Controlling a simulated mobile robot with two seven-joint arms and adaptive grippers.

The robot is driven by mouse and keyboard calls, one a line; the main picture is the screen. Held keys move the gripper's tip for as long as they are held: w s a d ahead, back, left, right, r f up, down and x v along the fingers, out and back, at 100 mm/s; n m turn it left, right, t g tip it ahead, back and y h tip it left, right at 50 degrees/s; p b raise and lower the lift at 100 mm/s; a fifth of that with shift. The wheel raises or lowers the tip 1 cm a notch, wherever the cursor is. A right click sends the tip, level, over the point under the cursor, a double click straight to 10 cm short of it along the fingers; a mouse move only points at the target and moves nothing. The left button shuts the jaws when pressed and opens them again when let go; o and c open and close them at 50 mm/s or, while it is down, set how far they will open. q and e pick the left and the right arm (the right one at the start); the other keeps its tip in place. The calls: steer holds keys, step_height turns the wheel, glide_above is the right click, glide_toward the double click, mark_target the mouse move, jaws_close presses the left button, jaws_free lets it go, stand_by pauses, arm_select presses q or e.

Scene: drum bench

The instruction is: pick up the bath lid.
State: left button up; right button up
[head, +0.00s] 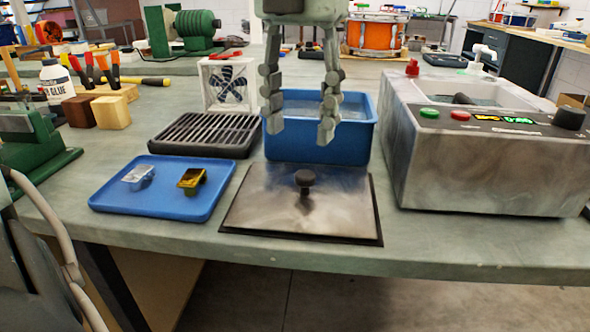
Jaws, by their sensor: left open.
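The bath lid (265,207) is a flat, grey, square metal plate with a dark rim and a round black knob (305,178) at its middle. It lies flat at the bench's front edge. My left gripper (299,128) comes down from the top of the head view with its fingers pointing down and spread apart. It is open and empty. Its fingertips show in front of the blue tub, above and behind the knob in the picture, apart from the lid. My right gripper is not in view.
The blue tub (285,147) stands behind the lid. The grey bath unit (430,175) with buttons is close on the right. A blue tray (150,208) with two small metal parts and a black grate (207,133) are on the left. Bare bench (500,245) lies along the front right.

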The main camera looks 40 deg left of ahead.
mark_target(306, 173)
arm_select(q)
steer(key=shift+w, duration=0.25)
steer(key=shift+f, duration=0.3)
steer(key=f, duration=0.6)
steer(key=shift+s+d+f+b, duration=0.1)
steer(key=shift+d+f+b, duration=0.1)
steer(key=shift+d+b, duration=0.15)
steer(key=shift+f, duration=0.2)
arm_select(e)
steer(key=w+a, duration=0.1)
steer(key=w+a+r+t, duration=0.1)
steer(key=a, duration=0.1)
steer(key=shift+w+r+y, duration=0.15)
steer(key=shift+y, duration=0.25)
arm_select(q)
steer(key=shift+c, duration=0.5)
jaws_close()
